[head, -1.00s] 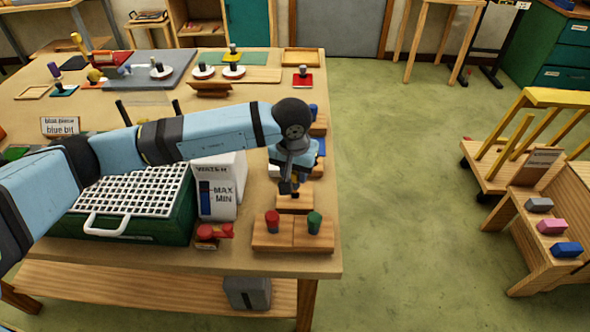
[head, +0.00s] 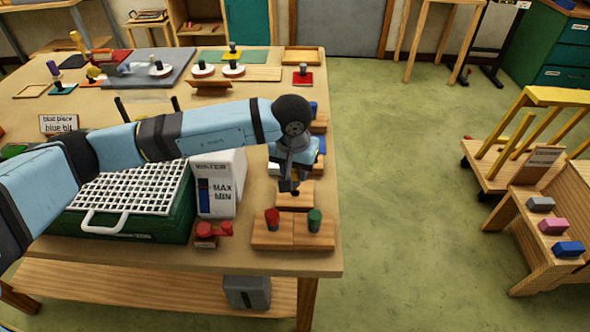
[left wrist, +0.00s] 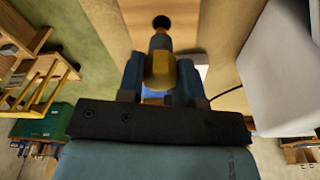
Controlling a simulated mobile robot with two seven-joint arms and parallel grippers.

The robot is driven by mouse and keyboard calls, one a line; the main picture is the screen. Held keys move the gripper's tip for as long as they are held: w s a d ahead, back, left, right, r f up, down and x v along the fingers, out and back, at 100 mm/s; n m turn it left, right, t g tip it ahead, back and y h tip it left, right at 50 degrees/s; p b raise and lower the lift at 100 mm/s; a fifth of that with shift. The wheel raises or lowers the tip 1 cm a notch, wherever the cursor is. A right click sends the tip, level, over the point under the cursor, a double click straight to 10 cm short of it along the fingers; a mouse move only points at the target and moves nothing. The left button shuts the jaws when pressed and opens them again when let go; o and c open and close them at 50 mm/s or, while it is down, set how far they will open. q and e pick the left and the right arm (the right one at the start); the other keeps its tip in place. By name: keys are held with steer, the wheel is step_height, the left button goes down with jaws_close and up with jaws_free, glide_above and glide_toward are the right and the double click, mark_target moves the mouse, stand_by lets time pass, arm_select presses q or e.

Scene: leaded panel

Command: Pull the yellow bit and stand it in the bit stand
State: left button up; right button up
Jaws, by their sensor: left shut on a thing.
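My left gripper (head: 288,186) points down near the right edge of the bench, over a small wooden block (head: 296,201). In the left wrist view its fingers (left wrist: 160,78) are shut on the yellow bit (left wrist: 159,72), which has a grey part beyond the yellow. A dark round spot (left wrist: 161,22) shows on the wood just past the bit; I cannot tell if it is a hole or a tip. The bit is hidden in the head view, so I cannot tell whether its lower end is clear of the wood. My right gripper is out of view.
A red-topped bit (head: 272,219) and a green-topped bit (head: 314,220) stand in wooden blocks in front. A white water box (head: 219,190) and a green tank with white grid (head: 120,225) stand to the left. Open floor (head: 400,200) lies right of the bench.

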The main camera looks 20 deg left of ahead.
mark_target(295, 180)
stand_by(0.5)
arm_select(q)
steer(key=shift+b, duration=0.4)
steer(key=shift+b, duration=0.45)
stand_by(0.7)
steer(key=shift+f+b, duration=1.05)
steer(key=shift+b, duration=0.1)
steer(key=shift+f+b, duration=0.75)
steer(key=shift+b, duration=0.05)
steer(key=o, duration=1)
